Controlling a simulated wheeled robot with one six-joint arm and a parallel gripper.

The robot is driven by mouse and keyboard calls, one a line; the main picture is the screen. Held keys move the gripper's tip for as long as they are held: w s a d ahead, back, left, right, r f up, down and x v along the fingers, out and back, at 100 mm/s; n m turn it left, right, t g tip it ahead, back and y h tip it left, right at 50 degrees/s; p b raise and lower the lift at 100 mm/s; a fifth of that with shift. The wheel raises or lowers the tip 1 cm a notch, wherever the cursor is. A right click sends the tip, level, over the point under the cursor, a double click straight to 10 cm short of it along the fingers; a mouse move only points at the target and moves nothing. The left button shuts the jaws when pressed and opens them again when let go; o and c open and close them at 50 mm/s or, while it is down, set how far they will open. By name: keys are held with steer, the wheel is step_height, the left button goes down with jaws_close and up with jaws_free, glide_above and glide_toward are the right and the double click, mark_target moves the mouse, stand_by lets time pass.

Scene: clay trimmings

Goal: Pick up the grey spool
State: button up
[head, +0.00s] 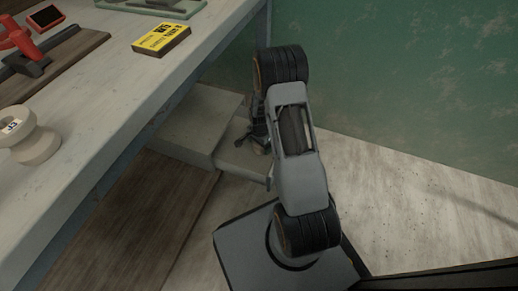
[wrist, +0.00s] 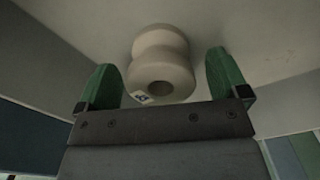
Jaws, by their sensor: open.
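In the wrist view a pale grey-beige spool (wrist: 161,58) with a hole in its near end and a small label stands out between the two green fingers of my gripper (wrist: 163,60). The fingers are apart, with a gap on each side of it. In the head view my gripper (head: 254,139) is low beside the bench, mostly hidden behind my arm. A pale spool (head: 30,142) with a white label stands upright on the bench at the left edge. I cannot tell whether both views show the same spool.
The bench (head: 100,95) holds a yellow box (head: 161,39), a green tray (head: 160,6), a wooden board (head: 60,57) with a red-handled tool, and a red-framed device (head: 45,16). A pale block-like shelf (head: 195,115) sits below the bench edge. The floor right of my arm is clear.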

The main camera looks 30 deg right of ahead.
steer(key=shift+f, duration=0.55)
steer(key=shift+c, duration=0.2)
steer(key=shift+r, duration=0.1)
steer(key=c, duration=1.1)
